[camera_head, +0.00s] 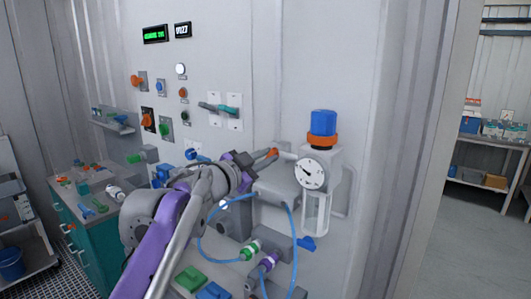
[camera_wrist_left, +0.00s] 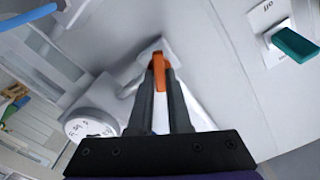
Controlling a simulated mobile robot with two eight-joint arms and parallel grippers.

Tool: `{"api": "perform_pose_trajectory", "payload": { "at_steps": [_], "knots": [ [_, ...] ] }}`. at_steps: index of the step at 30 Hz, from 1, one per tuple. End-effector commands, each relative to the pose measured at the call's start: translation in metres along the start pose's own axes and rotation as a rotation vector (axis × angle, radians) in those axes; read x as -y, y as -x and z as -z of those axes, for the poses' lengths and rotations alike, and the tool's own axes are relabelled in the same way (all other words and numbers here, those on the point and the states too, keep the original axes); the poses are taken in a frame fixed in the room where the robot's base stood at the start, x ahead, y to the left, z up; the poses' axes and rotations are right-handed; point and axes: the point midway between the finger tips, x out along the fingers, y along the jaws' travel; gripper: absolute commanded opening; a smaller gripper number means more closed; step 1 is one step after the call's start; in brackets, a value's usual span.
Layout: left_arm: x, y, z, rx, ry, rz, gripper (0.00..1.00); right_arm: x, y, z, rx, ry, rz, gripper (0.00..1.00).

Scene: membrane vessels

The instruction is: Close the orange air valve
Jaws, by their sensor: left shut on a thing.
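The orange air valve handle (camera_head: 272,152) is on the wall pipe, just left of the white pressure gauge (camera_head: 313,173). My left gripper (camera_head: 262,159) comes in from the left and is shut on this handle. In the left wrist view the orange handle (camera_wrist_left: 159,72) stands between the two dark fingers (camera_wrist_left: 161,88), lengthwise along them. The fingers hide part of the handle and the valve body. My right gripper is in neither view.
A regulator with a blue knob (camera_head: 323,122) and orange collar stands right of the handle. A blue hose (camera_head: 291,234) loops below. Wall switches (camera_head: 147,121) and a teal lever (camera_head: 220,108) sit at upper left. A teal cabinet (camera_head: 91,225) stands at left.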

Motion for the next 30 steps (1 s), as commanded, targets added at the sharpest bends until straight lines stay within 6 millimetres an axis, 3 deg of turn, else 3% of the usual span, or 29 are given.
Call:
{"api": "perform_pose_trajectory", "payload": {
  "at_steps": [18,30],
  "knots": [
    [-0.001,0.000,0.001,0.000,-0.584,0.001,0.00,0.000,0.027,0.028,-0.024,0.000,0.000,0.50],
    [-0.003,0.000,0.000,0.000,-0.877,0.001,0.00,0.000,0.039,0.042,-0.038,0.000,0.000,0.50]
  ]
}}
